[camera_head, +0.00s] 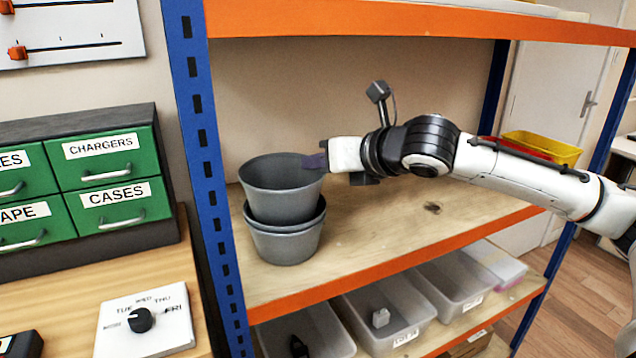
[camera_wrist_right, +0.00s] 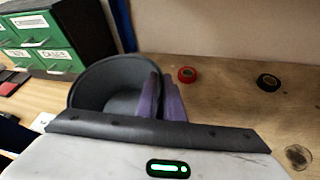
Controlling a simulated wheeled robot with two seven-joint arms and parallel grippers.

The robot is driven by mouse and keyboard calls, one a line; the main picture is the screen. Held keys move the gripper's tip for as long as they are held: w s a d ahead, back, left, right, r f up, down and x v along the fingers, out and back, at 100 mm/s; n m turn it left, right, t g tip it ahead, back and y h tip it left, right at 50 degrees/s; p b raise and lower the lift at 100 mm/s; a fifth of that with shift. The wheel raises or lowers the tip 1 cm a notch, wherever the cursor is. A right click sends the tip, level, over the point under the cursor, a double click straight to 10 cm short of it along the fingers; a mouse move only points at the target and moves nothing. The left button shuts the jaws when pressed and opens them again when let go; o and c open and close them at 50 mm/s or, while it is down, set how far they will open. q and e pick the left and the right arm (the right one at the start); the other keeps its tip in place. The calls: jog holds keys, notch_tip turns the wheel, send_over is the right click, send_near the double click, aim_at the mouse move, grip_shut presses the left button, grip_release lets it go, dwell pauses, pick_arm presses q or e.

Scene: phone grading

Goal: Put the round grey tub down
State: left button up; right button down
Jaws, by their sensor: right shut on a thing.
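A round grey tub (camera_head: 280,185) sits in or just above another grey tub (camera_head: 287,248) on the wooden shelf, by the blue post. I cannot tell whether it rests fully on the lower one. My right gripper (camera_head: 316,162) comes in from the right, its purple fingers at the upper tub's right rim. In the right wrist view the fingers (camera_wrist_right: 162,98) are shut on the wall of the upper tub (camera_wrist_right: 105,85), which looks empty. The lower tub is hidden there. My left gripper is not in view.
The shelf (camera_head: 390,232) is mostly clear to the right. In the wrist view a red tape roll (camera_wrist_right: 187,75) and a black one (camera_wrist_right: 268,83) lie on it. A blue post (camera_head: 205,180) stands close left of the tubs; an orange beam (camera_head: 400,22) runs above.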

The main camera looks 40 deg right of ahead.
aim_at(318, 177)
notch_tip(318, 177, down, 3)
jog(key=shift+f+b, duration=0.15)
jog(key=shift+b, duration=0.55)
jog(key=shift+f, duration=0.2)
jog(key=shift+r, duration=0.15)
jog(key=c, duration=1.9)
grip_release()
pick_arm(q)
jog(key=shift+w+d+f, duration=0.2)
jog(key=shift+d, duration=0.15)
pick_arm(e)
jog(key=shift+o, duration=0.2)
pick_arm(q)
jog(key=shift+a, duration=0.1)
